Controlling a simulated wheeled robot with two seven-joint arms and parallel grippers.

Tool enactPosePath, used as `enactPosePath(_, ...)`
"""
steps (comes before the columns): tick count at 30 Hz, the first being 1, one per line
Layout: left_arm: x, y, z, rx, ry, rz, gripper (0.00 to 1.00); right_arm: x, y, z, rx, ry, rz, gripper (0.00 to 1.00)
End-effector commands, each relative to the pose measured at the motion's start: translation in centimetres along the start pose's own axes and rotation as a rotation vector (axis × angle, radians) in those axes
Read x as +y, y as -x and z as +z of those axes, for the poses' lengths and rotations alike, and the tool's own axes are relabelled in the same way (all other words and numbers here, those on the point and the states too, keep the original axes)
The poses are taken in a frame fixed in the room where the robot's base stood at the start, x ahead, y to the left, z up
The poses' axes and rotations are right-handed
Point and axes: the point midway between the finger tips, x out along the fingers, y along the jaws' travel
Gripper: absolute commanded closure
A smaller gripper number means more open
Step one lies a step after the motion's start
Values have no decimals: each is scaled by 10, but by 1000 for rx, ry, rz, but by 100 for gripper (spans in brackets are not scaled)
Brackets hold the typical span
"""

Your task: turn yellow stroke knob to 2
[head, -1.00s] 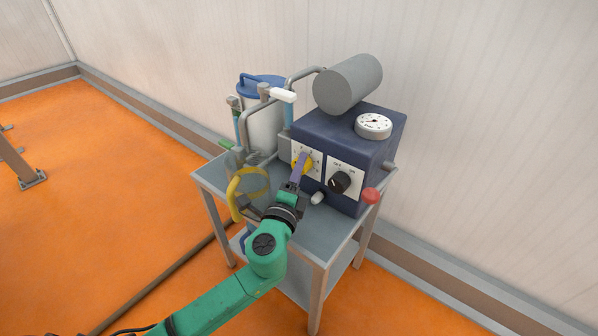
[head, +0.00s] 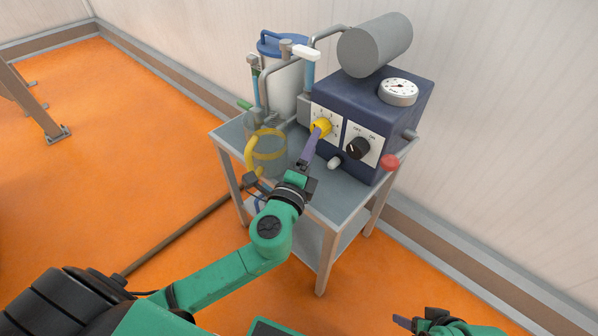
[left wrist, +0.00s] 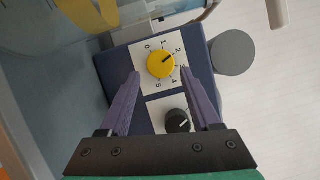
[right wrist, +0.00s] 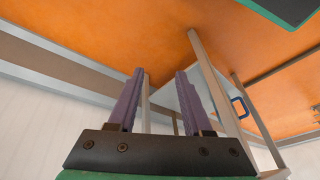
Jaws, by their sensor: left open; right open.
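The yellow stroke knob (head: 321,127) is on a white dial plate on the front of the blue machine (head: 345,105). In the left wrist view the knob (left wrist: 160,66) shows a dark mark pointing up and right, at about the 2. My left gripper (head: 309,151) is open, in front of the knob and apparently clear of it. In the left wrist view its fingers (left wrist: 160,74) are spread with the knob between them in the picture. My right gripper (head: 403,323) is low at the right, open and empty; it also shows in the right wrist view (right wrist: 160,74).
A black off/on knob (head: 358,148) is right of the yellow knob, and a red button (head: 390,162) is beyond it. A clear jug with a yellow handle (head: 265,152) stands left on the grey table (head: 335,190). A gauge (head: 398,91) and grey cylinder are on top.

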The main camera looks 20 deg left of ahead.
Motion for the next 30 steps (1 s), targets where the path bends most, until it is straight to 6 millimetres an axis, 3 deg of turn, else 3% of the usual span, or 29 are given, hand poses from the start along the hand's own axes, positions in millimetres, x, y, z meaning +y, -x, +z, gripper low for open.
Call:
enactPosePath(6,4,64,-1,3,-2,6,36,-12,-21,-7,84,12,-34,50)
enactPosePath(12,2,97,0,2,-2,2,36,-21,-32,-14,152,17,-61,50)
enactPosePath(30,0,100,0,1,-1,1,36,-23,-33,-16,162,18,-64,50)
